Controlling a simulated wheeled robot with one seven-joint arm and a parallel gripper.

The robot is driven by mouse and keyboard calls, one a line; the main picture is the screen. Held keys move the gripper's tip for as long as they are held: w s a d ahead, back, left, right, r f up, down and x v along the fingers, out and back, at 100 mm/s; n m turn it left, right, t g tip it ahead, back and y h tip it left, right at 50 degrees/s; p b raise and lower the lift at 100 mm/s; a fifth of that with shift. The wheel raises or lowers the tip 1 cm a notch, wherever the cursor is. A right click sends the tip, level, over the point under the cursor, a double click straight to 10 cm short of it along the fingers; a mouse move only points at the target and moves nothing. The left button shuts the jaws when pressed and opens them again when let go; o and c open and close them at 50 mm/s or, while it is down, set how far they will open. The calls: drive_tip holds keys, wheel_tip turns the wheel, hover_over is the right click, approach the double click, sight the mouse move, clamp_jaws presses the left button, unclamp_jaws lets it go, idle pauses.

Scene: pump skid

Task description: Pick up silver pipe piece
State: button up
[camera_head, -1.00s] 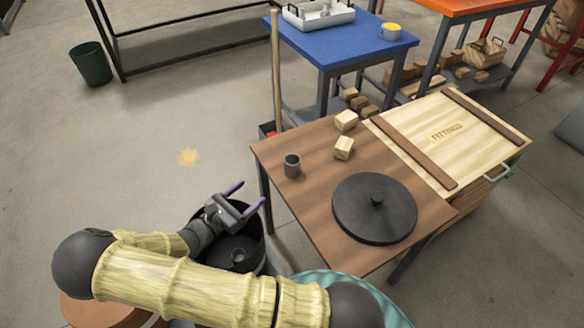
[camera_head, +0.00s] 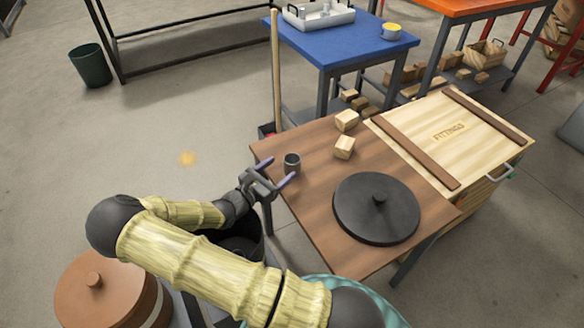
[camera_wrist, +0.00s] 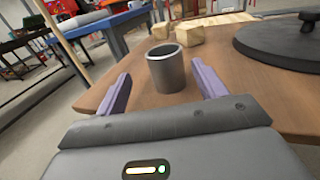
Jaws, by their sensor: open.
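The silver pipe piece (camera_head: 292,163) is a short grey hollow cylinder standing upright on the brown wooden table (camera_head: 310,215), near its left corner. It also shows in the wrist view (camera_wrist: 166,70), ahead of my gripper and between the lines of its two fingers. My gripper (camera_head: 271,171) is open and empty at the table's left edge, just left of the pipe piece. In the wrist view its purple fingers (camera_wrist: 160,92) point toward the pipe piece, which is still beyond the fingertips or nearly level with them; contact cannot be seen.
A black round lid (camera_head: 376,212) lies on the table to the right. Two wooden blocks (camera_head: 345,148) sit behind the pipe piece. A wooden fittings crate (camera_head: 450,135) adjoins the table. A wooden pole (camera_head: 275,75) stands upright behind the table's left corner.

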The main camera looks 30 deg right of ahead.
sight(286, 165)
drive_tip(key=x, duration=0.1)
drive_tip(key=b+x, duration=0.1)
drive_tip(key=x, duration=0.1)
drive_tip(key=s+x, duration=0.1)
drive_tip(key=shift+w+d+r, duration=0.15)
drive_tip(key=shift+d+r, duration=0.1)
drive_tip(key=shift+d, duration=0.15)
drive_tip(key=shift+w+d, duration=0.2)
drive_tip(key=shift+d, duration=0.1)
drive_tip(key=shift+r, duration=0.1)
drive_tip(key=c, duration=1.1)
drive_tip(key=shift+r, duration=0.1)
